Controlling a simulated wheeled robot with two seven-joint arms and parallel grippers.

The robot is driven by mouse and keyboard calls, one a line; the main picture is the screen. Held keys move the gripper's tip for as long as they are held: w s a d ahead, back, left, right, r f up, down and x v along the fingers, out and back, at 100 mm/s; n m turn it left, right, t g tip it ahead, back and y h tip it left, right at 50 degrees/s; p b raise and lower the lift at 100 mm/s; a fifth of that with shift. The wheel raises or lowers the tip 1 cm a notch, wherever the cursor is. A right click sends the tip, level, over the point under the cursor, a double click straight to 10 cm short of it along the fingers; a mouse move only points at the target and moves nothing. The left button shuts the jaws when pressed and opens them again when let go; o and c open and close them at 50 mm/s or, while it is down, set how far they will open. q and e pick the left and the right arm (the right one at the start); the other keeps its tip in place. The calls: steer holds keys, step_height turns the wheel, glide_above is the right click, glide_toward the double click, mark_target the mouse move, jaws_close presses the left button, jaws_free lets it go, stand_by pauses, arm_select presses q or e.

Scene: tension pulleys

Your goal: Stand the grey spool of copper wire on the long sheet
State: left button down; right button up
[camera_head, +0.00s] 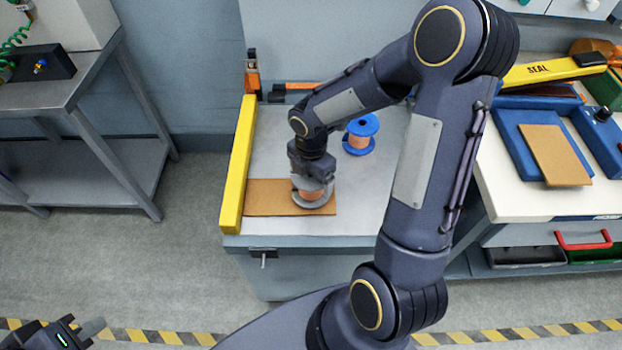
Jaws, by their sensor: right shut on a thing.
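The grey spool of copper wire (313,197) is upright at the right part of the brown long sheet (265,197), which lies on the grey worktable. My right gripper (313,182) is shut on the spool from above and hides its upper part. The spool's base appears to be on or just above the sheet; I cannot tell if it touches. My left gripper (80,325) is at the bottom left, over the floor and away from the table. It looks open and empty.
A blue spool of copper wire (360,136) stands behind, close to my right arm. A yellow bar (238,165) edges the table's left side. At right, a white bench (530,200) bears a blue tray with a brown sheet (555,152) and a yellow SEAL bar (545,70).

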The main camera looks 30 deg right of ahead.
steer(key=shift+f, duration=0.35)
steer(key=shift+f, duration=0.2)
steer(key=o, duration=1.3)
steer(key=shift+r, duration=0.55)
step_height(320, 180, up, 11)
steer(key=p, duration=0.2)
steer(key=s+a+r+m+t+y, duration=0.1)
steer(key=s+r+m+t, duration=0.1)
steer(key=s+m, duration=0.3)
steer(key=s+a+r+m+t+y, duration=0.1)
steer(key=s+a+r+m, duration=0.1)
steer(key=s+m, duration=0.4)
steer(key=s+a+r+m+t+y, duration=0.1)
steer(key=s+m, duration=0.4)
steer(key=m, duration=0.6)
steer(key=shift+s+a+r+m+t+y, duration=0.1)
steer(key=shift+a+r+m+t+y, duration=0.1)
steer(key=shift+a+r+t, duration=0.35)
steer(key=shift+s+a+r+m+t+y, duration=0.1)
steer(key=shift+a+r+m+t+y, duration=0.15)
steer(key=shift+r, duration=0.5)
